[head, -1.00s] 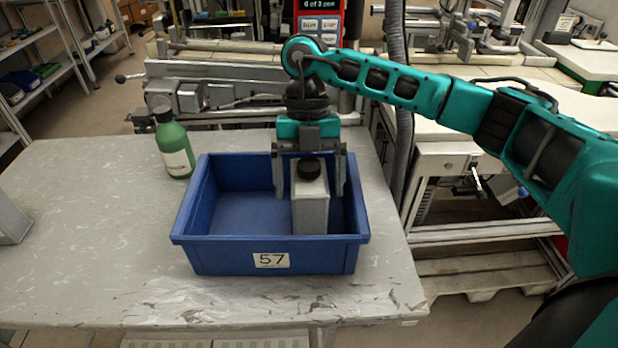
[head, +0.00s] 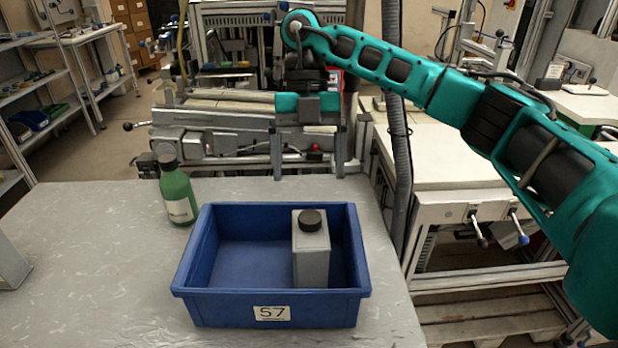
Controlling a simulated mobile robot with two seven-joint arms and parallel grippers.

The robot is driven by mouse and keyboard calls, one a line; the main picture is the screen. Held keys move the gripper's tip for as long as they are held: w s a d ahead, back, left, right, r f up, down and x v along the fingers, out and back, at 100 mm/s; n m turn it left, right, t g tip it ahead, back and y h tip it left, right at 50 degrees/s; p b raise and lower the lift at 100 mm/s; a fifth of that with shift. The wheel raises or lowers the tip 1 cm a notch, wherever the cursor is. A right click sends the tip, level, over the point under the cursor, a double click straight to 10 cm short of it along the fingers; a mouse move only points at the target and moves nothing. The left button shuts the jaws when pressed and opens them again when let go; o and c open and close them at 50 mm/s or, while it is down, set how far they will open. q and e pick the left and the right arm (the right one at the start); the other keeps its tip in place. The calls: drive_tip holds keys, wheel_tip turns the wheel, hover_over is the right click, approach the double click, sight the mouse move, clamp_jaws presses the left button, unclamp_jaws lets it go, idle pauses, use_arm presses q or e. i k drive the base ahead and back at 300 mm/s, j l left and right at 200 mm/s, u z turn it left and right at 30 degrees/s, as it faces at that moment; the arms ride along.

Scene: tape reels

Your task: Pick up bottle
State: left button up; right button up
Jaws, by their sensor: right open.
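A grey bottle (head: 312,258) with a black cap stands upright inside the blue bin (head: 232,308), in its right part. A green bottle (head: 177,194) with a dark cap and a pale label stands upright on the table behind the bin's left corner. My right gripper (head: 308,172) is open and empty, pointing down, above the grey bottle and apart from it. Its two fingers are spread wide. My left gripper is not in view.
The table is clear left of the bin, except for a grey object (head: 10,264) cut off at the left edge. Machinery (head: 225,140) stands behind the table.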

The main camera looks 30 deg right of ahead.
sight(176, 192)
drive_tip(key=k, duration=1)
